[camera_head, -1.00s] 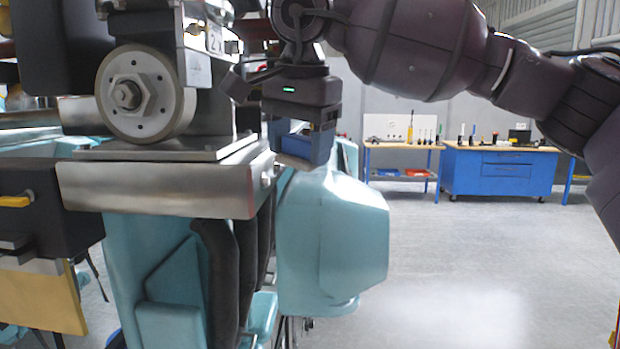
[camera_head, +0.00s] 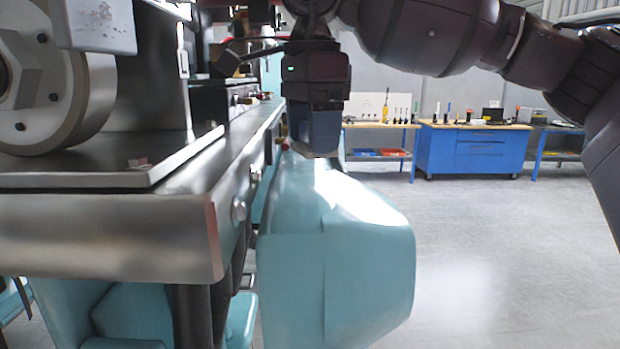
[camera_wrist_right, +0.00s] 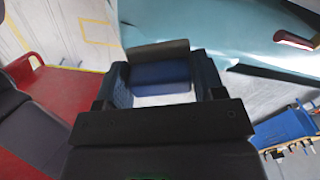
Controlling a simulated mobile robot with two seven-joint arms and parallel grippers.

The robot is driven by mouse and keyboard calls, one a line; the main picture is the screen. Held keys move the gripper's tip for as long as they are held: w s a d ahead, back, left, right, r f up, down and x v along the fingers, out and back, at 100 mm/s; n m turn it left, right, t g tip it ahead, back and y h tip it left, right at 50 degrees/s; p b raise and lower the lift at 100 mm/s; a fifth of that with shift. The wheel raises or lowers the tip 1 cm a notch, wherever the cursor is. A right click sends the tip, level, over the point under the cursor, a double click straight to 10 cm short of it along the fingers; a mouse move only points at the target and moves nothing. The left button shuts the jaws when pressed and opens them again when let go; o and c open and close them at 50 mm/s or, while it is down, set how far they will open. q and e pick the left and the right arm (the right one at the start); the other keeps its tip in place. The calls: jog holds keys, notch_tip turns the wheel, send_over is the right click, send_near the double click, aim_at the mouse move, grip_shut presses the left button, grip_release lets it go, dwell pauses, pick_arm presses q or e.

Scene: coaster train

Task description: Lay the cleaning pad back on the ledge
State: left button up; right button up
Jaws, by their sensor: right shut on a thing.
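My right gripper (camera_head: 322,140) is in the upper middle of the head view, pointing down just above the teal car body (camera_head: 340,235). In the right wrist view the gripper (camera_wrist_right: 160,80) is shut on the cleaning pad (camera_wrist_right: 160,74), a blue block with a dark grey edge, held between the two fingers. In the head view the pad is hard to tell apart from the bluish fingers. A metal ledge (camera_head: 110,235) runs along the left, apart from the gripper. I cannot tell whether this is the pad's ledge. My left gripper is out of view.
A large wheel (camera_head: 55,85) stands above the metal ledge at the left. A blue workbench (camera_head: 470,150) with tools stands at the back. The grey floor (camera_head: 510,250) at the right is clear. A red surface (camera_wrist_right: 65,110) shows at the left of the wrist view.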

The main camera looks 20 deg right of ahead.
aim_at(312, 198)
notch_tip(312, 198, down, 6)
jog(key=shift+f+p, duration=0.25)
jog(key=shift+p, duration=0.05)
jog(key=o, duration=0.9)
jog(key=shift+c, duration=0.2)
notch_tip(312, 198, up, 12)
jog(key=shift+r+b, duration=0.1)
jog(key=shift+b, duration=0.45)
